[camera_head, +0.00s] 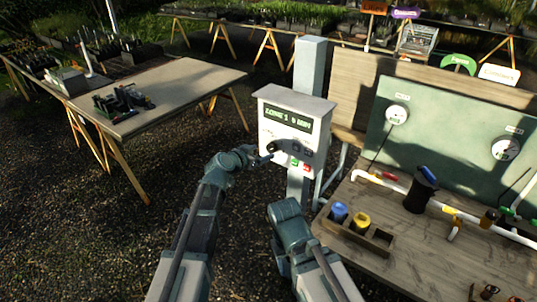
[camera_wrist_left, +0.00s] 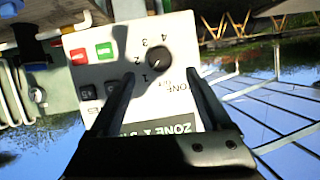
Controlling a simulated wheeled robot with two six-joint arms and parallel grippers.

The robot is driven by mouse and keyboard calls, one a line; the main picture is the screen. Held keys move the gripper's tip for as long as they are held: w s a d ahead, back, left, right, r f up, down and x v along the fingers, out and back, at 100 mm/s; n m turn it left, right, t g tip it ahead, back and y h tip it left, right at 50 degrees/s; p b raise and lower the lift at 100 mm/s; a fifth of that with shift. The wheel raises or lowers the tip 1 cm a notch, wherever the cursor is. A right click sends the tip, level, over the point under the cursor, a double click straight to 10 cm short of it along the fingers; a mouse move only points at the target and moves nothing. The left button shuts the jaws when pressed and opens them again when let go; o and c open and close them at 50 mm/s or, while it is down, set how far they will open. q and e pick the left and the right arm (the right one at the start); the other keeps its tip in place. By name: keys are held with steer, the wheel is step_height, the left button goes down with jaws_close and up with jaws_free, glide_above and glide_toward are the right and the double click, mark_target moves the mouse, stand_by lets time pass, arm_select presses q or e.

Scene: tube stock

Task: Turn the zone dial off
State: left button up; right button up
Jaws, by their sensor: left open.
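The zone dial (camera_wrist_left: 157,62) is a round black knob on the pale front panel of the control box (camera_head: 290,106). In the left wrist view the panel appears upside down, with "OFF" and the numbers 1 to 4 around the dial. I cannot tell for sure which mark it points at. My left gripper (camera_head: 265,158) is open in front of the panel; in the wrist view its fingertips (camera_wrist_left: 161,75) lie on either side of the dial, apart from it. My right arm is folded low in the middle of the head view, and its gripper does not show.
The box has a dark display (camera_head: 288,117), a green button (camera_wrist_left: 104,50), a red button (camera_wrist_left: 78,56) and black switches (camera_wrist_left: 88,92). A bench (camera_head: 440,262) with pipes and a wooden tray (camera_head: 352,240) stands right. A table (camera_head: 180,88) stands left, with open gravel between.

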mark_target(270, 149)
arm_select(q)
steer(key=b+x, duration=0.2)
steer(key=x, duration=0.4)
steer(key=shift+w+d, duration=0.1)
steer(key=shift+c, duration=0.4)
jaws_close()
